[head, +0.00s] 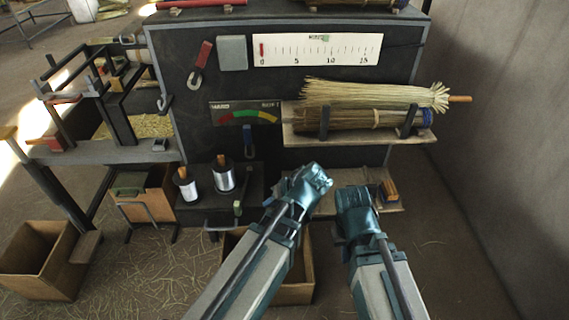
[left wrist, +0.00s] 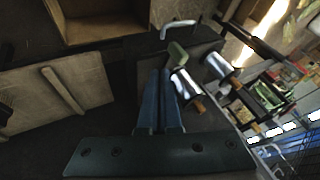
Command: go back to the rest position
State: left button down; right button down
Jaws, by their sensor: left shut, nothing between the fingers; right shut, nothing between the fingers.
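My left gripper (head: 312,180) reaches up from the bottom of the head view, in front of the dark workstation (head: 270,150), and holds nothing. In the left wrist view its two blue fingers (left wrist: 163,85) lie together, shut and empty. My right gripper (head: 353,198) is close beside it on the right, in front of a low shelf. It is shut and empty; its fingertips are hard to make out. Both grippers are apart from the brooms and the spools.
Two wire spools (head: 223,175) (head: 187,185) stand on a dark ledge left of my left gripper. Broom bundles (head: 375,95) lie on a shelf (head: 300,137) above. A wooden box (head: 296,294) is low behind my left arm; another box (head: 42,262) is at lower left. A wall closes the right side.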

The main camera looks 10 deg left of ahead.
pick_arm(q)
jog(key=s+d+f+m+g+h, duration=0.35)
jog(key=s+d+m+h, duration=0.25)
jog(key=s+d+m, duration=0.4)
notch_tip(320, 180, up, 15)
jog(key=d+n+p, duration=0.1)
jog(key=p, duration=1.5)
jog(key=shift+w+d+r, duration=0.15)
jog(key=shift+t, duration=0.25)
